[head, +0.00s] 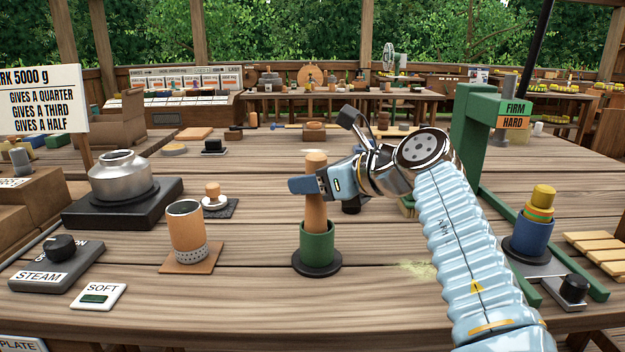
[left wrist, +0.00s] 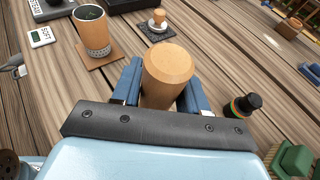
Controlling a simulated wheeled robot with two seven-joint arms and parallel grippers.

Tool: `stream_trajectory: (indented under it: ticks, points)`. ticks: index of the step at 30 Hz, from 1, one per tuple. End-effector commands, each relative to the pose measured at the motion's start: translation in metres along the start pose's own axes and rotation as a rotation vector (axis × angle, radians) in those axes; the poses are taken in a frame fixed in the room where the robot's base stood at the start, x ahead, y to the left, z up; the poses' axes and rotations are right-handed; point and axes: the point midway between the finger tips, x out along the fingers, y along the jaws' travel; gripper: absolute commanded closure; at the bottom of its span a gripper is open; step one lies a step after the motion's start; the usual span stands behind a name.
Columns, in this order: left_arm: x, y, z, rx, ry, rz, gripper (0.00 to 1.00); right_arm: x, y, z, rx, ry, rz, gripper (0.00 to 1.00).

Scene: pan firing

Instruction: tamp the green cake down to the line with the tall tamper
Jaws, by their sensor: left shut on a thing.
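The tall tamper (head: 316,212) is a light wooden rod with a broader rounded top. It stands upright with its lower end inside a green cup (head: 317,244) on a dark round base. My left gripper (head: 314,184) is shut on the tamper below its top. In the left wrist view the tamper's top (left wrist: 168,63) shows between my blue fingers (left wrist: 163,90). The green cake and its line are hidden inside the cup.
An orange cup (head: 186,226) on a wooden square and a short tamper (head: 213,194) on a dark mat stand to the left. A silver pot (head: 121,176) sits farther left. A green frame (head: 478,135) and a blue cup (head: 531,238) stand to the right. Pale green powder (head: 418,269) lies on the table.

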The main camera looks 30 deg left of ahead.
Motion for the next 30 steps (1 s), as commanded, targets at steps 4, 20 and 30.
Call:
stream_trajectory:
  ticks: [4,20,30]
  points:
    - [0.001,0.0,-0.002,0.001,0.005,0.002,0.94,0.0,0.0,0.0,0.0,0.0,0.0,0.0]
    - [-0.004,-0.001,0.011,0.002,0.005,0.0,0.94,-0.005,-0.002,0.0,0.0,0.0,0.0,0.0]
    - [-0.014,-0.001,0.04,0.0,0.004,-0.001,0.94,-0.007,-0.003,0.0,0.0,0.0,0.0,0.0]
